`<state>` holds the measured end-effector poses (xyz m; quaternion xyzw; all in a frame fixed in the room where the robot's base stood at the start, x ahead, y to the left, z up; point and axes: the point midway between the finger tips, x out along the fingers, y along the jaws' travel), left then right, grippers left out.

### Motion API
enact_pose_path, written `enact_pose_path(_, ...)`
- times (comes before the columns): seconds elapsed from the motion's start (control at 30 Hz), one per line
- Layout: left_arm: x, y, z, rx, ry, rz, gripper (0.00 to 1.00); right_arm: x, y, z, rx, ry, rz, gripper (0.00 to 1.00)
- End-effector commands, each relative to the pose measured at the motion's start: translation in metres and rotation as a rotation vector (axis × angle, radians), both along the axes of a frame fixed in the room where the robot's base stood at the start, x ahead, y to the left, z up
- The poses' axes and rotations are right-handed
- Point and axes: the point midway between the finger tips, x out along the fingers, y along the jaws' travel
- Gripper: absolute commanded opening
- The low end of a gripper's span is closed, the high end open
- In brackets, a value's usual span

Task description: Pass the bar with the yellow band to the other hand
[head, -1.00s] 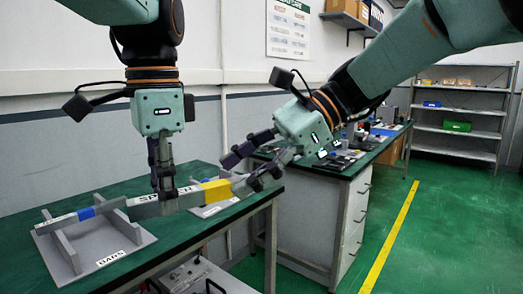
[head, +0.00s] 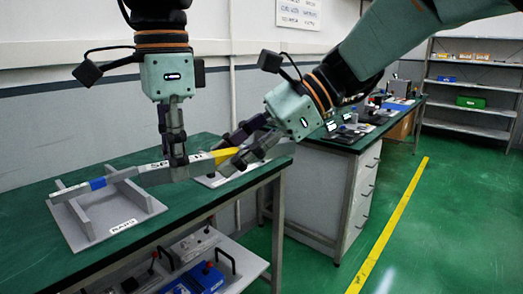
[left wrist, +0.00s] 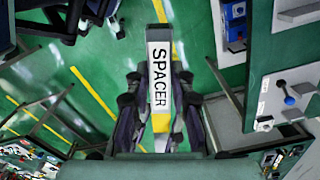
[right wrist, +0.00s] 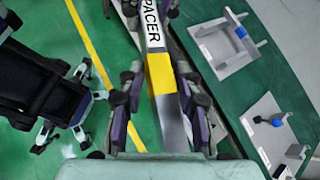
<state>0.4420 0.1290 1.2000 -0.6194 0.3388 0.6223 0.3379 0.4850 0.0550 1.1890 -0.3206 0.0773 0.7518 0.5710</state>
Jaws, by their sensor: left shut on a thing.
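The grey bar with the yellow band (head: 227,156) is held level above the table and carries a SPACER label. My left gripper (head: 178,160) points down and is shut on its labelled part. My right gripper (head: 237,157) comes from the right at the yellow-band end, with one finger on each side of the bar. In the right wrist view, the yellow band (right wrist: 161,75) lies between its fingers, with gaps beside the bar, so it looks open. The left wrist view shows the label and the yellow band (left wrist: 161,123) between the left fingers. The fingers partly hide the band in the head view.
A grey rack (head: 145,200) labelled BARS stands on the green table, holding a bar with a blue band (head: 97,184). A grey plate (right wrist: 268,130) with small parts lies on the table under the right gripper. A second bench (head: 340,150) stands behind to the right.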

Motion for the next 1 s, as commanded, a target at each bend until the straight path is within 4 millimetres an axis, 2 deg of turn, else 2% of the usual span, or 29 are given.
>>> enact_pose_path(0.03, 0.0001, -0.0001, 0.0004, 0.000, -0.001, 0.000, 0.00, 0.0001, -0.0001, 0.0002, 0.000, 0.000, 0.000, 0.26)
enact_pose_path(0.33, 0.0000, -0.0001, 0.0004, -0.001, -0.001, 0.001, 0.00, 0.0002, 0.0000, 0.0003, 0.000, 0.000, -0.001, 0.01)
enact_pose_path(0.53, -0.0002, -0.0004, 0.0003, -0.001, 0.000, 0.001, 0.00, 0.0006, 0.0001, 0.0005, 0.001, -0.001, -0.002, 0.00)
enact_pose_path(0.57, -0.0003, -0.0004, 0.0003, -0.002, 0.001, 0.001, 0.24, 0.0007, 0.0002, 0.0011, 0.002, -0.002, -0.003, 0.00)
enact_pose_path(0.83, -0.0010, -0.0003, -0.0003, -0.002, 0.005, 0.001, 0.47, 0.0012, 0.0003, 0.0016, 0.003, -0.003, -0.004, 0.00)
enact_pose_path(1.0, -0.0013, 0.0000, -0.0007, -0.001, 0.007, 0.001, 0.48, 0.0015, 0.0002, 0.0019, 0.004, -0.004, -0.005, 0.00)
